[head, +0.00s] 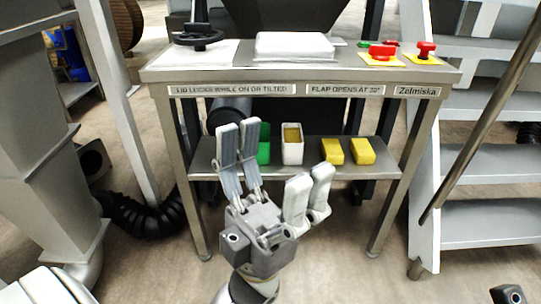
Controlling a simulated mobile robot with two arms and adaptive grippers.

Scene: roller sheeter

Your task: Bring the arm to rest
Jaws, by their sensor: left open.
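My left gripper (275,156) is in the lower middle of the head view, in front of the steel machine stand (300,73). Its fingers point up and are spread wide, with nothing between them. They overlap the view of the stand's lower shelf (207,166); I cannot tell how far apart they are in depth.
The shelf holds a green item (263,150), a white container (292,146) and two yellow blocks (332,151). Red buttons (382,51) and a black handwheel (198,37) are on top. Metal steps (487,160) stand right; a black hose (140,218) lies left.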

